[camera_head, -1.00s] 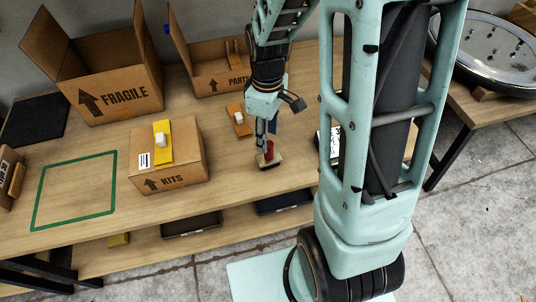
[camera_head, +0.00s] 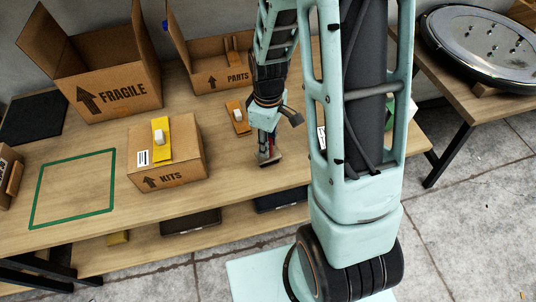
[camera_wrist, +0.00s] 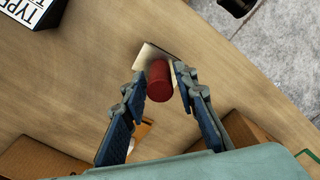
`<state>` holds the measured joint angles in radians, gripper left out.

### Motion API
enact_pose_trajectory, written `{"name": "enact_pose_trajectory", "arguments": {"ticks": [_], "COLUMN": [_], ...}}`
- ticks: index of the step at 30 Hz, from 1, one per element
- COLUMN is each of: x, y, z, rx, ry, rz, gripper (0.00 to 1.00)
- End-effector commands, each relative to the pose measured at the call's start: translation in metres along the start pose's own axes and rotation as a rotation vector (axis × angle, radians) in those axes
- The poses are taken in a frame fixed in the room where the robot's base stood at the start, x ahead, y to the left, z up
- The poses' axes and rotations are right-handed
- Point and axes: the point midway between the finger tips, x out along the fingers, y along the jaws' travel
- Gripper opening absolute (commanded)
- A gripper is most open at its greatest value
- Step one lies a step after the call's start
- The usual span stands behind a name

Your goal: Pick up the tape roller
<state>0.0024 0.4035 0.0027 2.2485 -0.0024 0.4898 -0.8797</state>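A red cylinder on a flat beige piece (camera_wrist: 160,82), which looks like the tape roller, lies on the wooden table. In the wrist view my gripper (camera_wrist: 161,80) is open, with one blue-padded finger on each side of the red part. Narrow gaps seem to show between the fingertips and the red part. In the head view my gripper (camera_head: 267,150) points down over the same spot near the table's front edge. It hides most of the roller there, and only its low base (camera_head: 270,161) shows.
Left of my gripper stands the KITS box (camera_head: 169,165) with a yellow item (camera_head: 161,140) on top. An orange item (camera_head: 238,117) lies behind. The FRAGILE box (camera_head: 110,90) and PARTS box (camera_head: 222,80) stand at the back. A green-outlined area (camera_head: 112,180) is empty.

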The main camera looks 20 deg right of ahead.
Motion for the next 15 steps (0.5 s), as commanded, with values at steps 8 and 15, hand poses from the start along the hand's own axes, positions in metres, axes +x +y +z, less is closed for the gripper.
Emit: {"name": "enact_pose_trajectory", "arguments": {"ticks": [8, 15], "x": [-0.0005, -0.0013], "y": [0.0003, 0.0003], "z": [-0.0003, -0.0003], "rx": [0.000, 0.000], "ry": [0.001, 0.001], "rz": [0.001, 0.001], "gripper": [0.00, 0.00]}}
